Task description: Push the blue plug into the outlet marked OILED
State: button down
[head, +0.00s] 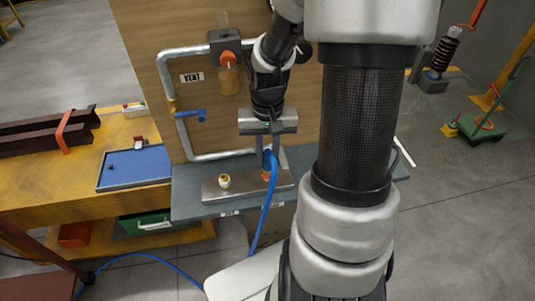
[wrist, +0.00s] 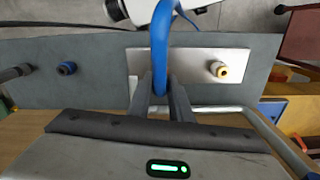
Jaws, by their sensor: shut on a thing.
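My gripper (head: 268,150) points down over the metal plate (head: 207,190) on the grey shelf. In the wrist view its fingers (wrist: 161,100) are shut around the blue plug and hose (wrist: 160,45). The blue hose (head: 267,205) hangs down in front of the shelf. An orange fitting (head: 266,174) shows right below the fingers; whether the plug touches it or sits in it cannot be told. A brass-and-white outlet (head: 224,181) stands free on the plate to the left, also in the wrist view (wrist: 218,69). Labels on the shelf front (head: 272,205) are too small and partly covered to read.
A grey pipe loop with a VENT sign (head: 191,77), a blue valve handle (head: 190,114) and an orange knob (head: 228,61) is on the wooden panel behind. A blue tray (head: 140,168) lies on the yellow bench at left.

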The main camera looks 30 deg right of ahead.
jog(key=shift+f, duration=0.25)
jog(key=c, duration=1.5)
grip_release()
jog(key=shift+r, duration=0.2)
notch_tip(320, 180, up, 17)
jog(key=shift+r+p, duration=0.1)
jog(key=shift+p, duration=0.8)
